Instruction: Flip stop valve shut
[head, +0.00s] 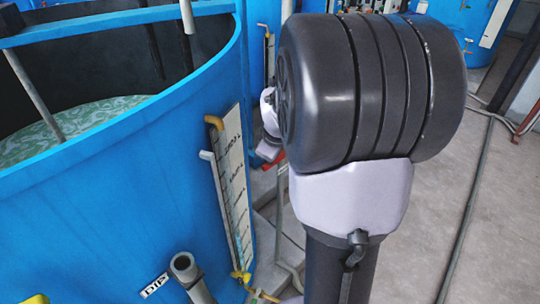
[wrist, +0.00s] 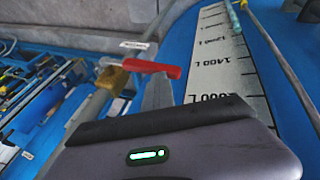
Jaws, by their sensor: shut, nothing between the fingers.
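In the wrist view, a valve with a brass-coloured body (wrist: 113,79) sits on a grey pipe (wrist: 86,112). Its red lever (wrist: 152,67) sticks out to the right, at an angle to the pipe. My gripper (wrist: 158,92) is shut and empty, with its grey fingers just below the red lever in the picture. I cannot tell whether they touch it. In the head view, my arm blocks much of the scene, and the gripper and red lever cannot be made out clearly.
A large blue tank (head: 110,175) fills the left of the head view. Its white scale strip (head: 232,190) also shows in the wrist view (wrist: 228,65), beside a thin tube. A grey pipe stub (head: 186,266) stands at the lower left. Open concrete floor (head: 440,200) lies right.

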